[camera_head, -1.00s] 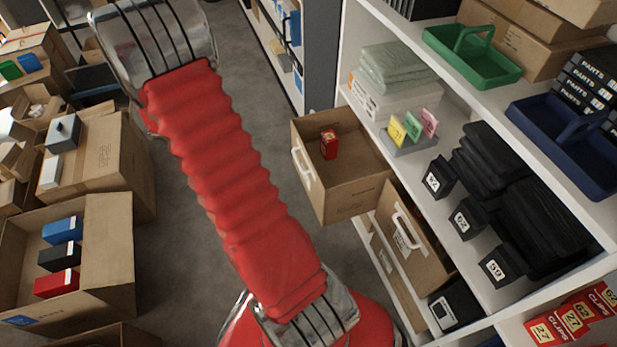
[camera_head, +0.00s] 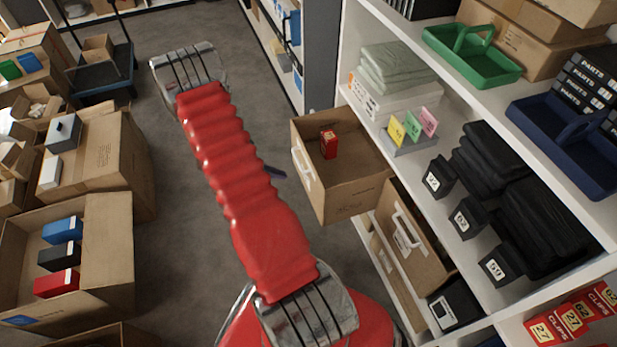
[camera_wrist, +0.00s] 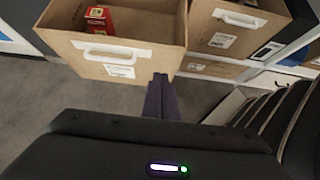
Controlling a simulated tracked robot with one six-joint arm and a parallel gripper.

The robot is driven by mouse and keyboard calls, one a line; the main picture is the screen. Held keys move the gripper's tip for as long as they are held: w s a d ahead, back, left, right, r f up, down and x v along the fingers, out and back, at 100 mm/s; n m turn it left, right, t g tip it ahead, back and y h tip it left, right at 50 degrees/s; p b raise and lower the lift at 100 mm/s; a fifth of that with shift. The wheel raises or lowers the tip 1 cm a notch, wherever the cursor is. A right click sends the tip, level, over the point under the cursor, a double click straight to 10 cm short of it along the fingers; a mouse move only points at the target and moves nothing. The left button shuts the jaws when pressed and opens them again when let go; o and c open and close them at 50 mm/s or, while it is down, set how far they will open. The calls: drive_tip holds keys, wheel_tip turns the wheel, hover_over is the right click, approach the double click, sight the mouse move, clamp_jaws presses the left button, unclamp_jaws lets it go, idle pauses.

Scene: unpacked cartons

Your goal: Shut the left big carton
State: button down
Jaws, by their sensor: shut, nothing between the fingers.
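The left big carton (camera_head: 350,198) is pulled out of the shelf like a drawer, with its open top showing a red box (camera_head: 329,144) inside. Its white handle (camera_head: 303,167) faces the aisle. In the wrist view the carton's front (camera_wrist: 80,53) and handle (camera_wrist: 112,52) fill the upper left. My gripper (camera_wrist: 162,80) is shut and empty. Its dark fingers overlap the front's lower right in the picture; I cannot tell whether they touch it. In the head view only a dark finger tip (camera_head: 276,172) shows past my red arm, left of the carton.
A second carton (camera_head: 413,240) with a white handle sits further in, beside the first; it also shows in the wrist view (camera_wrist: 240,28). Shelves (camera_head: 343,85) rise on the right. Cartons (camera_head: 107,245) stand at the left, and a dark cart (camera_head: 100,83) behind. Grey floor lies open between.

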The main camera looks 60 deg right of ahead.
approach(318, 178)
drive_tip(key=a+f+x, duration=0.1)
drive_tip(key=x, duration=0.4)
drive_tip(key=shift+s+d+r, duration=0.1)
drive_tip(key=shift+s+d, duration=0.05)
drive_tip(key=shift+d, duration=0.45)
drive_tip(key=shift+a, duration=0.15)
drive_tip(key=shift+d, duration=0.3)
